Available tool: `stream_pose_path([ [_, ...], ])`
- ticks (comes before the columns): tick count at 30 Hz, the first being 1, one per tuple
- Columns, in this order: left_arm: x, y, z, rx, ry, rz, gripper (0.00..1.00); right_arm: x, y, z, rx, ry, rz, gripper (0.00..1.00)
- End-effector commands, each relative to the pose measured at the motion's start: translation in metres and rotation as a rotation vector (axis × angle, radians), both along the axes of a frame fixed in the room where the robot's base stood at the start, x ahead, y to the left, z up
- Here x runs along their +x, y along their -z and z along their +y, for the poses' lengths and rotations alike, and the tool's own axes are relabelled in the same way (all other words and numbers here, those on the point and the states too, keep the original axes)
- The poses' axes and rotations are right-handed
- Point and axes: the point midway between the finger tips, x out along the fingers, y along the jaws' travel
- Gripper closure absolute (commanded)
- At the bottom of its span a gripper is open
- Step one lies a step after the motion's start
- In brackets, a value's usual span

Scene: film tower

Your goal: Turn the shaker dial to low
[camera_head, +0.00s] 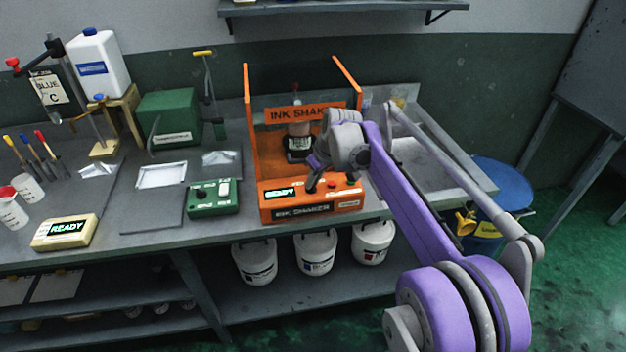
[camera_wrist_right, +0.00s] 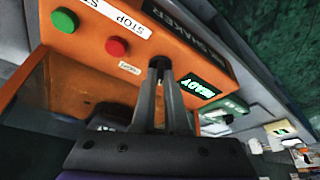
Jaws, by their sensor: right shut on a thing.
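The orange ink shaker (camera_head: 284,211) stands on the bench, with a sloped front panel and a lit READY display (camera_head: 280,193). Its small dark dial (camera_wrist_right: 160,62) is on the panel between the READY display and the red stop button (camera_wrist_right: 117,47). My right gripper (camera_head: 312,187) reaches down to the panel. In the right wrist view its fingers (camera_wrist_right: 160,72) are shut on the dial. The fingers cover most of the dial, so its pointer and setting cannot be read. My left gripper is in neither view.
A green start button (camera_wrist_right: 65,20) is beside the red one. A bottle (camera_head: 299,128) stands inside the shaker frame. A green control box (camera_head: 212,197) is left of the shaker. White buckets (camera_head: 316,252) stand on the lower shelf. A grey tray (camera_head: 435,165) is on the right.

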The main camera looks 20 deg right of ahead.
Motion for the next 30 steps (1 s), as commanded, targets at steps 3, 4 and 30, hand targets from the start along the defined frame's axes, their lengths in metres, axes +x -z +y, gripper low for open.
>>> stream_pose_path([
  [3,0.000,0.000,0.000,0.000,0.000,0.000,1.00,0.001,-0.001,0.000,-0.001,-0.001,-0.002,0.87],
  [4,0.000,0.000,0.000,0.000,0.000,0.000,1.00,0.001,-0.001,0.000,0.000,0.000,-0.002,0.82],
  [30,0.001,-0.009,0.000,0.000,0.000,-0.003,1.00,-0.027,-0.069,-0.009,0.001,0.002,-0.001,0.59],
])
